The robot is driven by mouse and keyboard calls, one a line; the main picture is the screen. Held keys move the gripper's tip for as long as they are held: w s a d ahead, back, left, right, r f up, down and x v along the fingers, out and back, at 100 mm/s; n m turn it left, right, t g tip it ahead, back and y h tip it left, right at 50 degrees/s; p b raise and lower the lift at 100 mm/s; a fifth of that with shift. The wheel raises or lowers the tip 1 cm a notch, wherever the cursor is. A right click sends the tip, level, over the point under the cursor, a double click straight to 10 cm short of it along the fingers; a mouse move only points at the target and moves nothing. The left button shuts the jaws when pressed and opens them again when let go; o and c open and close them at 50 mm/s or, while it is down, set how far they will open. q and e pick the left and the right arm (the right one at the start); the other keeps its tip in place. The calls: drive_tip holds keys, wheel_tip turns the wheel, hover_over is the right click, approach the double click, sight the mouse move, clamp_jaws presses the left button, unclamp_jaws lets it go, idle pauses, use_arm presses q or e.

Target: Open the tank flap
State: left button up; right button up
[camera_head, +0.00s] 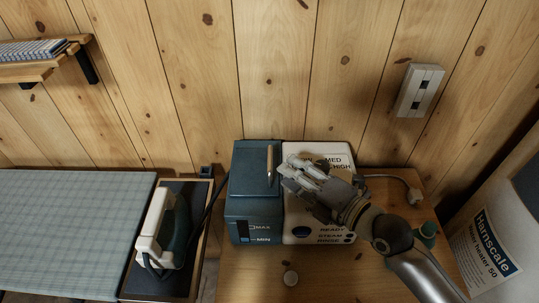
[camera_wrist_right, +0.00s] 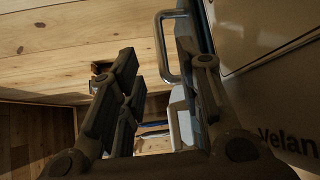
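The blue tank (camera_head: 250,205) with MAX and MIN marks stands on the wooden surface against the wall. Its top flap (camera_head: 249,168) looks closed and carries a slim handle (camera_head: 270,165). A metal loop handle (camera_wrist_right: 161,48), apparently the same one, shows in the right wrist view beyond the fingers. My right gripper (camera_head: 298,178) is over the white unit (camera_head: 342,152), just right of the handle. In the wrist view its fingers (camera_wrist_right: 163,85) are apart with nothing held between them. Contact with the handle cannot be made out. My left gripper is out of view.
An iron (camera_head: 152,228) rests on a dark stand left of the tank, beside a checked ironing board (camera_head: 75,225). A socket (camera_head: 419,90) and shelf (camera_head: 40,62) are on the wall.

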sight(270, 158)
drive_tip(key=p+x, duration=0.1)
drive_tip(key=x, duration=0.5)
drive_tip(key=shift+w, duration=0.1)
drive_tip(key=shift+w+a+f, duration=0.15)
drive_tip(key=shift+w+a, duration=0.25)
drive_tip(key=shift+a, duration=0.1)
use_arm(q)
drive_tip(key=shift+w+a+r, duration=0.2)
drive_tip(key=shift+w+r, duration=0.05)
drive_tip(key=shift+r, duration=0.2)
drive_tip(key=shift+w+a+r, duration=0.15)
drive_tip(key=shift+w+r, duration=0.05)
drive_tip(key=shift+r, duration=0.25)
use_arm(e)
drive_tip(key=shift+w+a+f, duration=0.1)
drive_tip(key=shift+w+a, duration=0.05)
drive_tip(key=shift+w, duration=0.05)
drive_tip(key=c, duration=0.6)
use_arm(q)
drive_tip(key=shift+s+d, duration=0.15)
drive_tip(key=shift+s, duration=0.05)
use_arm(e)
clamp_jaws()
